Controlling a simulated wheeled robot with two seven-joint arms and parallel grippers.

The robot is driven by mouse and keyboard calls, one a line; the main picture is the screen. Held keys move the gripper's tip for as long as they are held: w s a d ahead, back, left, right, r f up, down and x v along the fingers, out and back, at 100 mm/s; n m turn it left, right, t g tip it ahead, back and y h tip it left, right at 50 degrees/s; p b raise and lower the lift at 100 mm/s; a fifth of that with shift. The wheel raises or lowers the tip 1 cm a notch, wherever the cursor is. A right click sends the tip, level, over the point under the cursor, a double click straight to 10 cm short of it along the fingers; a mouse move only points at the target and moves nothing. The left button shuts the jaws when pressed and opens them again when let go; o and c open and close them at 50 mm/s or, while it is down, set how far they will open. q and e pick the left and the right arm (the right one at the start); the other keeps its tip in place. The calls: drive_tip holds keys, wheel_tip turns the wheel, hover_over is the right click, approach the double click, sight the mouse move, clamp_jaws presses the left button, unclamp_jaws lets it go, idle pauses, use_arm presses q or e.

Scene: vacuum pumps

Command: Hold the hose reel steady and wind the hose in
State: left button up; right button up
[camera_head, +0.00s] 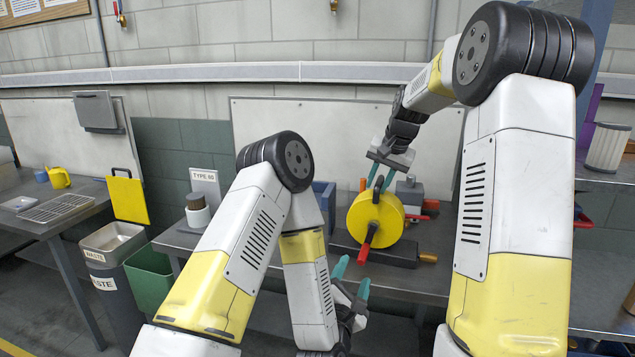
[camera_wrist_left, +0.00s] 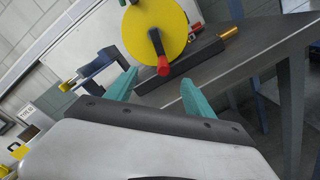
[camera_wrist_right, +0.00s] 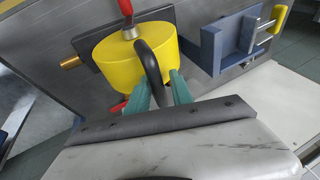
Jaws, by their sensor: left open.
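The yellow hose reel (camera_head: 378,216) stands on a dark base plate (camera_head: 402,257) on the bench. A crank with a red grip (camera_head: 366,250) hangs down on its front face; the left wrist view shows this red grip (camera_wrist_left: 163,69) too. My right gripper (camera_head: 382,182) is at the top of the reel, its fingers closed in on both sides of the black arched handle (camera_wrist_right: 150,68). My left gripper (camera_head: 352,274) is open and empty, below and in front of the crank. In the left wrist view the reel is beyond its fingertips (camera_wrist_left: 158,85). No loose hose is clearly visible.
A blue vise-like fixture (camera_wrist_right: 232,45) stands beside the reel. A brass fitting (camera_head: 428,258) sticks out at the base plate's right end. A grey bin (camera_head: 112,244) and green bin (camera_head: 150,280) stand left of the bench. The bench front is mostly clear.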

drive_tip(key=shift+s+d+f, duration=0.2)
drive_tip(key=shift+s+f, duration=0.05)
drive_tip(key=shift+f, duration=0.05)
